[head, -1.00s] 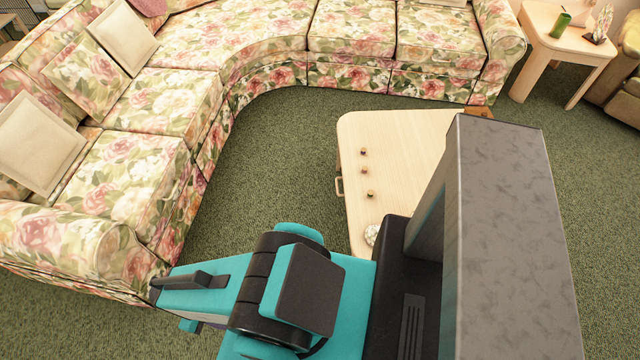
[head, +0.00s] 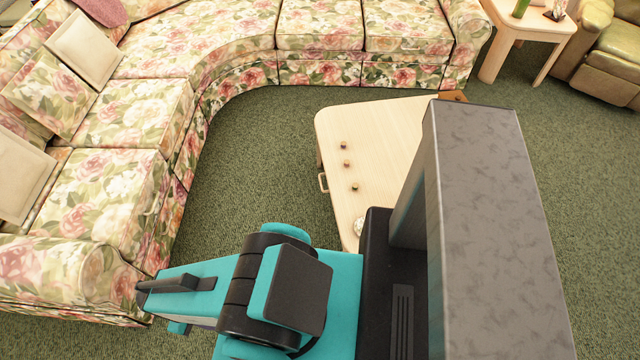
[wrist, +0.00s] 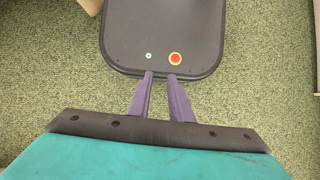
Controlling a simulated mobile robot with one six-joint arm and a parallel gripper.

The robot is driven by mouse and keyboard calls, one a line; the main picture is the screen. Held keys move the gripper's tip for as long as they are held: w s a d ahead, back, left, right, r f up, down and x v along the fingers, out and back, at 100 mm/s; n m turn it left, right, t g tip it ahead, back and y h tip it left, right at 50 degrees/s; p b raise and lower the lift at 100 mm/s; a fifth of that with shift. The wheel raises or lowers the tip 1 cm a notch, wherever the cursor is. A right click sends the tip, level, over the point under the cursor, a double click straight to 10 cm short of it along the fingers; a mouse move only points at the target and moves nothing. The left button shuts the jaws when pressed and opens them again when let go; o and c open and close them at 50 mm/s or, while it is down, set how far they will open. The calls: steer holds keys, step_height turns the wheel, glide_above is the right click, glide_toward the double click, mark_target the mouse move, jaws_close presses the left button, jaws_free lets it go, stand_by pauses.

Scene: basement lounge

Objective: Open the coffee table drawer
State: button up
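The pale wooden coffee table (head: 378,128) stands in the middle of the head view, partly hidden behind my arm column. Its drawer handle (head: 323,182), a small pale loop, sticks out from the table's left side. The drawer front is seen too steeply to make out, but no drawer visibly stands out from the table. In the wrist view my gripper (wrist: 160,75) points over my own dark base, its two purple fingers apart with carpet showing between them and nothing held. The gripper is well away from the handle. In the head view the fingers are not clearly seen.
A floral sectional sofa (head: 150,100) curves along the left and back. Green carpet (head: 250,150) lies free between it and the table. Several small brown objects and a whitish item (head: 358,228) are on the tabletop. A side table (head: 525,25) and an armchair (head: 605,60) stand at back right.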

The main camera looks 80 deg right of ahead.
steer(key=w+d+f+m+t+b, duration=0.1)
steer(key=w+d+f+m+b, duration=0.2)
steer(key=d, duration=0.5)
steer(key=w+d+f+m+t+b, duration=0.1)
steer(key=w+d+f+b, duration=0.2)
steer(key=w+d+b, duration=0.4)
steer(key=s+d+f+m+b, duration=0.1)
steer(key=d+m+b, duration=0.15)
steer(key=d, duration=0.75)
steer(key=s+d+f+m+b, duration=0.1)
steer(key=d+b, duration=0.2)
steer(key=d, duration=0.7)
steer(key=s+d+m+t+b, duration=0.1)
steer(key=s+d+m+b, duration=0.3)
steer(key=d, duration=0.6)
steer(key=s+d+n+b, duration=0.1)
steer(key=s+d+b, duration=0.2)
steer(key=s+d, duration=0.5)
steer(key=s+d+r+m+b, duration=0.2)
steer(key=s+d+b, duration=0.3)
steer(key=s+d, duration=0.9)
steer(key=s+m, duration=0.1)
steer(key=s, duration=0.2)
steer(key=shift+d+r+h+b, duration=0.35)
steer(key=shift+r+h+b, duration=0.05)
steer(key=shift+s+f+m, duration=0.1)
steer(key=shift+m, duration=0.15)
